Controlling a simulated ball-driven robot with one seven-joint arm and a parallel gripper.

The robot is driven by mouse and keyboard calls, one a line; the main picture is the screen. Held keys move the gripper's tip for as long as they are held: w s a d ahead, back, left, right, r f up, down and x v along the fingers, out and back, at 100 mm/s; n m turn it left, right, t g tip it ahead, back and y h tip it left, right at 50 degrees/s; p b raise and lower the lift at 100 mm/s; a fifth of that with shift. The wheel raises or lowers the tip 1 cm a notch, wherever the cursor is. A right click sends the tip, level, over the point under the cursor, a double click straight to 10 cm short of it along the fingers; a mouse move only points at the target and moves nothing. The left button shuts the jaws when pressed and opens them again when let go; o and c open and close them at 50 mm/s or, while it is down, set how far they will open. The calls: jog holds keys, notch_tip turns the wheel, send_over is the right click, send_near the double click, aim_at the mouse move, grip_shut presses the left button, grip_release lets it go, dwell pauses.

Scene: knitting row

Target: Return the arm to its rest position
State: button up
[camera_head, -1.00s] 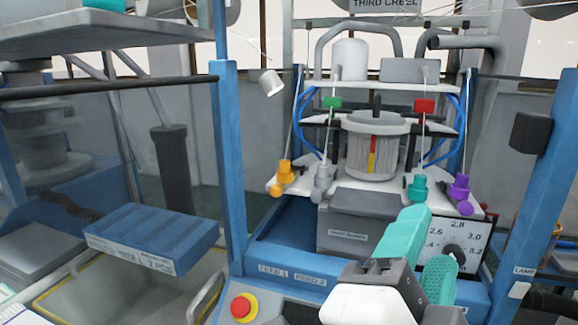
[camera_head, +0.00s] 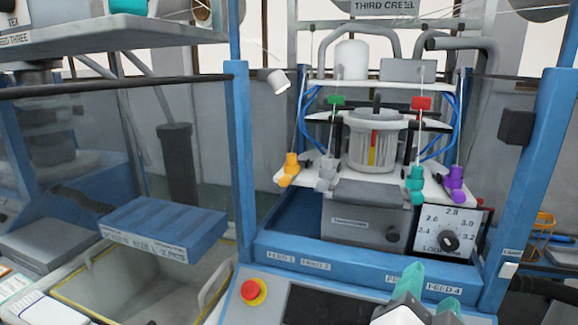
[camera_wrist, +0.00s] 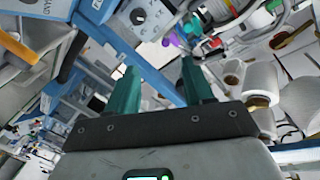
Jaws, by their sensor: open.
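My gripper (camera_head: 425,292) shows at the bottom edge of the head view, with teal fingers pointing up, low in front of the blue machine frame. In the wrist view my gripper (camera_wrist: 160,85) has its two teal fingers spread apart with nothing between them. Beyond the fingers, the wrist view shows the dial panel (camera_wrist: 140,18) and the blue frame at a tilt. The gripper appears clear of the machine parts, though its lower part is cut off in the head view.
The machine carries orange (camera_head: 289,170), grey, teal (camera_head: 415,185) and purple (camera_head: 455,184) feeders. A red stop button (camera_head: 253,291) sits at the front. Blue posts (camera_head: 242,160) stand on both sides. A bin (camera_head: 130,285) is at the left. Cones (camera_wrist: 262,82) show in the wrist view.

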jog(key=s+d+f+n+g+y, duration=0.1)
jog(key=d+f+n+g, duration=0.1)
jog(key=f, duration=0.5)
jog(key=s+d+f+n+g+y, duration=0.1)
jog(key=d+f+n+g+y, duration=0.1)
jog(key=f, duration=0.5)
jog(key=s+d+f+n+g+y, duration=0.1)
jog(key=d+f+n, duration=0.3)
jog(key=f, duration=0.4)
jog(key=shift+d+g+y, duration=0.4)
jog(key=shift+d+y, duration=0.1)
jog(key=s+d+f+n+g+y+b, duration=0.1)
jog(key=s+f+g+b, duration=0.3)
jog(key=s+f, duration=0.6)
jog(key=s+f+n+g+y+b, duration=0.3)
jog(key=s+f, duration=0.7)
jog(key=f, duration=0.6)
jog(key=shift+d+n+g+b, duration=0.4)
jog(key=shift+n+b, duration=0.1)
jog(key=shift+b, duration=0.25)
jog(key=shift+a+f, duration=0.1)
